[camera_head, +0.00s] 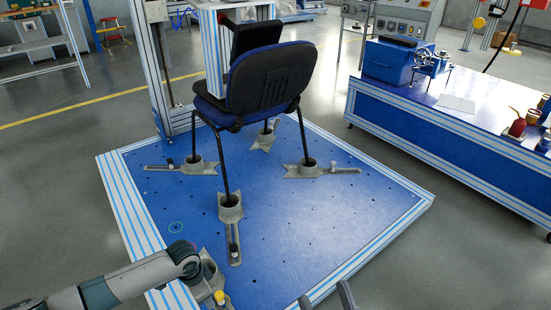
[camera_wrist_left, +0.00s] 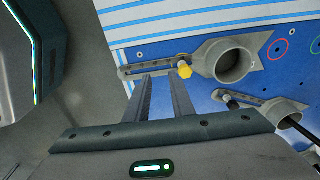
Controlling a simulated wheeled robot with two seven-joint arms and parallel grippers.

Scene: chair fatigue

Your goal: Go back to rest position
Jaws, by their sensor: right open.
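My left arm enters the head view from the lower left. Its gripper is mostly hidden there by its own wrist. In the left wrist view, the left gripper (camera_wrist_left: 159,75) has two parallel fingers apart with nothing between them. Its tips are beside the yellow knob (camera_wrist_left: 184,70) of a grey clamp with a round cup (camera_wrist_left: 234,64); contact cannot be told. The clamp and its yellow knob (camera_head: 219,296) also show in the head view, at the platform's near left corner. My right gripper (camera_head: 325,298) shows only its two fingertips at the bottom edge, apart and empty.
A black and blue chair (camera_head: 272,82) stands on the blue platform (camera_head: 330,230), its visible feet in grey cups. A blue-sided workbench (camera_head: 440,130) with a vise (camera_head: 430,62) is at the right. Grey floor (camera_head: 60,190) is clear at the left.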

